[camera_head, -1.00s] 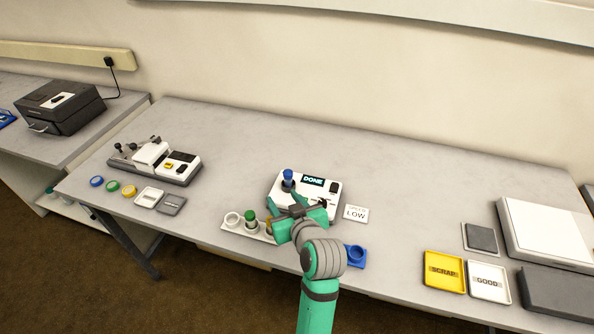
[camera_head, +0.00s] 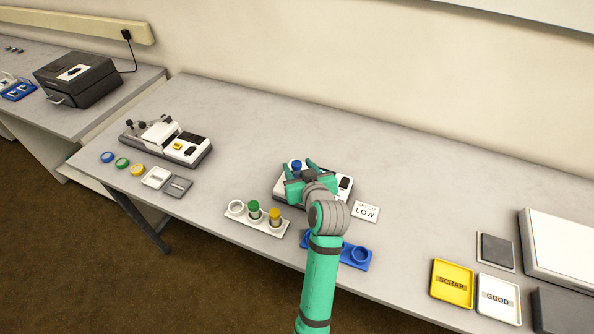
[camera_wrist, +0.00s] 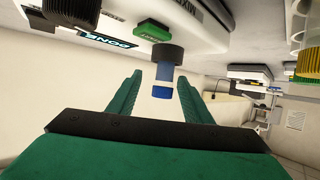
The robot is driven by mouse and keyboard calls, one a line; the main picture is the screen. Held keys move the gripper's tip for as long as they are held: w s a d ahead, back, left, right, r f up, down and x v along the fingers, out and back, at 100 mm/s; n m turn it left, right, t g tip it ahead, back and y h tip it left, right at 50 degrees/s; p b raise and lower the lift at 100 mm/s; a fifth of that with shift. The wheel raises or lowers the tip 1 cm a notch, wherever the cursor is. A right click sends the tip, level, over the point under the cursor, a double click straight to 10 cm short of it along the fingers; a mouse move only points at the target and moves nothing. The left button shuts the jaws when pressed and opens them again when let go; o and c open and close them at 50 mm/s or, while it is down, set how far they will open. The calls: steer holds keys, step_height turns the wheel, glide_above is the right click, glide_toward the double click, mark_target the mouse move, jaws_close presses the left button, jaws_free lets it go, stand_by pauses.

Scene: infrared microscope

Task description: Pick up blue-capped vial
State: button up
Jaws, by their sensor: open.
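The blue-capped vial (camera_head: 296,165) stands in the white mixer (camera_head: 342,190) in the middle of the table. In the wrist view the vial (camera_wrist: 164,74) sits in a dark round holder (camera_wrist: 168,53) on the mixer, and the picture looks upside down. My gripper (camera_head: 303,173) is over the front of the mixer, close to the vial. My gripper (camera_wrist: 158,88) is open in the wrist view, with the vial lying between the lines of its two fingers near the tips. I see no clear contact. My arm hides much of the mixer in the head view.
A white rack (camera_head: 240,219) with a green-capped vial (camera_head: 254,211) and a yellow-capped vial (camera_head: 275,217) stands in front of the mixer. A blue holder (camera_head: 354,262) is near the table edge. A LOW card (camera_head: 366,211) lies right of the mixer. Yellow SCRAP (camera_head: 452,266) and white GOOD trays are further right.

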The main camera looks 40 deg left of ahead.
steer(key=shift+x, duration=2.3)
steer(key=shift+s+a+r, duration=0.1)
steer(key=shift+s+a, duration=0.05)
steer(key=shift+s, duration=0.05)
steer(key=c, duration=1.1)
steer(key=shift+r, duration=0.15)
